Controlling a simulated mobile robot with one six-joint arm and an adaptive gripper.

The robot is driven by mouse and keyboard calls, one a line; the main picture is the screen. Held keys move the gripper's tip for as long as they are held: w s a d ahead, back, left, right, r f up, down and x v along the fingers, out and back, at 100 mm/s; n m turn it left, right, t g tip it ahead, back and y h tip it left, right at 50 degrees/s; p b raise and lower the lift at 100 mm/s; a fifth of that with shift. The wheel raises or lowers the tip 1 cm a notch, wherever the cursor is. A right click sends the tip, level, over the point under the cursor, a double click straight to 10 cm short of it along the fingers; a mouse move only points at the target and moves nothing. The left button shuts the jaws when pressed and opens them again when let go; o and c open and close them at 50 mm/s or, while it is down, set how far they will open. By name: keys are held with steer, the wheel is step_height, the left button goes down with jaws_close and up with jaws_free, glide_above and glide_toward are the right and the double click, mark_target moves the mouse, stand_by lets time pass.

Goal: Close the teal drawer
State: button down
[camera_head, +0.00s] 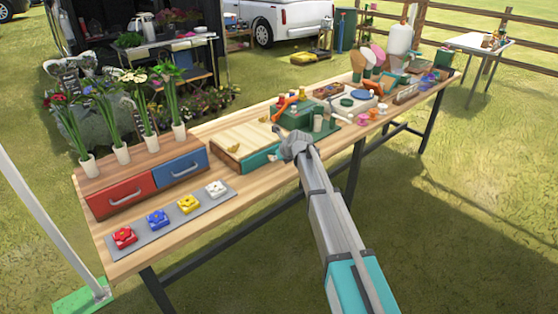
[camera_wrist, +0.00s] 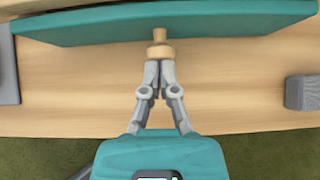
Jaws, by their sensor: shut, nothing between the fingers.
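The teal drawer (camera_head: 261,160) is in a low wooden box on the table in the head view, its right end hidden behind my gripper. How far it stands out is hard to tell. In the wrist view its teal front (camera_wrist: 225,22) spans the top, with a round wooden knob (camera_wrist: 160,49) in the middle. My gripper (camera_head: 292,143) is shut and empty in front of the drawer. In the wrist view my fingertips (camera_wrist: 159,64) are together right at the knob; I cannot tell whether they touch it.
Left of the drawer are a red drawer (camera_head: 124,194), a blue drawer (camera_head: 180,169) and a grey strip (camera_head: 172,219) with several flower blocks. Right of it are a green toolbox (camera_head: 303,118) and tools. A grey block (camera_wrist: 302,93) shows at right in the wrist view.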

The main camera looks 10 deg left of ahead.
steer(key=shift+w+a+r, duration=0.1)
steer(key=shift+w+a, duration=0.05)
steer(key=shift+a, duration=0.05)
steer(key=shift+d, duration=0.1)
steer(key=shift+s+d, duration=0.4)
steer(key=shift+d, duration=0.05)
steer(key=s+d, duration=0.2)
steer(key=shift+s+d+r, duration=0.15)
steer(key=shift+d, duration=0.15)
steer(key=shift+s+d+r+p, duration=0.25)
steer(key=shift+r+p, duration=0.35)
steer(key=shift+p, duration=0.2)
steer(key=p+v, duration=0.6)
steer(key=v, duration=0.2)
steer(key=shift+d, duration=0.2)
steer(key=s+d+f+n+g+h+p, duration=0.1)
steer(key=s+d+n+g+h+p, duration=0.2)
steer(key=s+d+n, duration=2.2)
steer(key=s+d+g+h, duration=0.2)
steer(key=s+h, duration=0.1)
steer(key=s, duration=0.1)
steer(key=shift+f+n+h, duration=0.2)
steer(key=shift+n+h, duration=0.1)
steer(key=shift+n, duration=0.1)
